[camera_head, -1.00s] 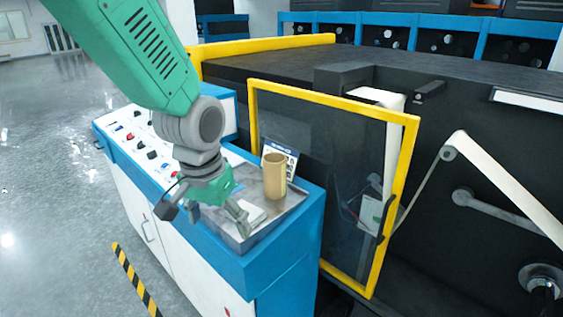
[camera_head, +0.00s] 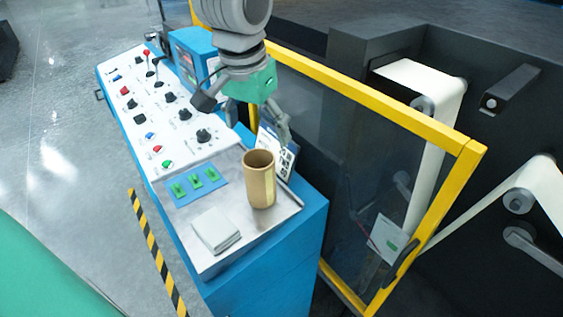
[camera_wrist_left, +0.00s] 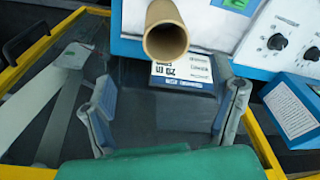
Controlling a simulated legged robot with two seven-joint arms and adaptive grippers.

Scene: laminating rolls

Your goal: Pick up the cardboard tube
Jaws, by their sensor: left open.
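The tan cardboard tube (camera_head: 260,182) stands upright on the metal tray (camera_head: 281,215) at the near end of the console, its open top showing. My left gripper (camera_head: 262,128) is open and empty, just above and behind the tube in the head view, apart from it. In the left wrist view the tube (camera_wrist_left: 166,38) shows its open end at the top, beyond the gap between the open fingers of my left gripper (camera_wrist_left: 168,92). My right gripper is not in view.
A folded white cloth (camera_head: 215,230) and a blue panel with green switches (camera_head: 195,186) lie near the tube. A printed card (camera_head: 272,150) leans behind it. The yellow-framed clear door (camera_head: 375,98) stands close on the right. Knobs cover the console (camera_head: 165,110).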

